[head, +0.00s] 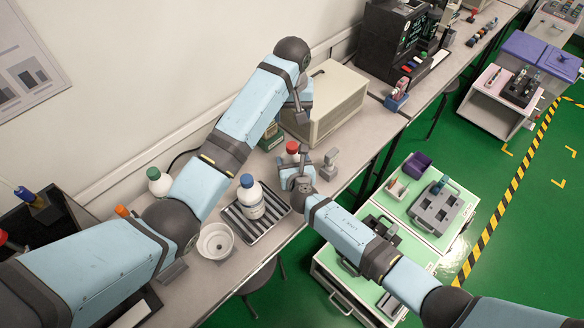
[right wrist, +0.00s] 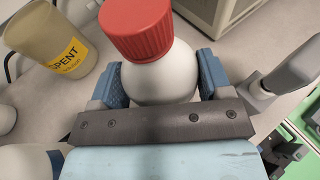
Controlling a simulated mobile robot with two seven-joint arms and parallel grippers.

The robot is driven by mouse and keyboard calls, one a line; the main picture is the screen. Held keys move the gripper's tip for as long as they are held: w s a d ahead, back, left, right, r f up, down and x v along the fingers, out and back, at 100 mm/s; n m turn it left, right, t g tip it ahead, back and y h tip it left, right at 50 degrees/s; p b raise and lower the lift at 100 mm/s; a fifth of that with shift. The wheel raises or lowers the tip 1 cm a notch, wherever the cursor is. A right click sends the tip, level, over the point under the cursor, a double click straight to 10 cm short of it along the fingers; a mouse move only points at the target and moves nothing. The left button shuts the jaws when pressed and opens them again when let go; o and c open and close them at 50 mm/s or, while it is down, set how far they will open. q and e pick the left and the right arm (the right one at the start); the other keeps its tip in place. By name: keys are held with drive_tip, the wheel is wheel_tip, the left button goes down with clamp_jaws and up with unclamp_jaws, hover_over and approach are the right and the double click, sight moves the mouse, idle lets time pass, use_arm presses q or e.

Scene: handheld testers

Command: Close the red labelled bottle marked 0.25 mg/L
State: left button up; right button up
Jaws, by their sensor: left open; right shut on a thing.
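A white bottle with a red cap (right wrist: 150,85) stands between the blue finger pads of my right gripper (right wrist: 158,82), which is shut on its body. The red cap (right wrist: 136,28) sits over the bottle's neck; I cannot tell whether it is tight. The bottle's label is not visible. In the head view the red cap (head: 292,147) shows just above my right gripper (head: 297,178). My left gripper (head: 300,116) is open, above and behind the cap, apart from it as far as I can see.
A blue-capped bottle (head: 250,198) stands on a striped rack (head: 277,208). A green-capped bottle (head: 158,181) and a white bowl (head: 215,240) are further left. A grey upright device (head: 328,166) stands right of my right gripper. A beige box (head: 335,95) stands behind.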

drive_tip(key=o, duration=1.8)
drive_tip(key=shift+c, duration=0.2)
drive_tip(key=shift+s, duration=0.1)
drive_tip(key=p+v, duration=0.1)
drive_tip(key=v, duration=1.2)
drive_tip(key=shift+s+r, duration=0.2)
drive_tip(key=shift+s, duration=0.1)
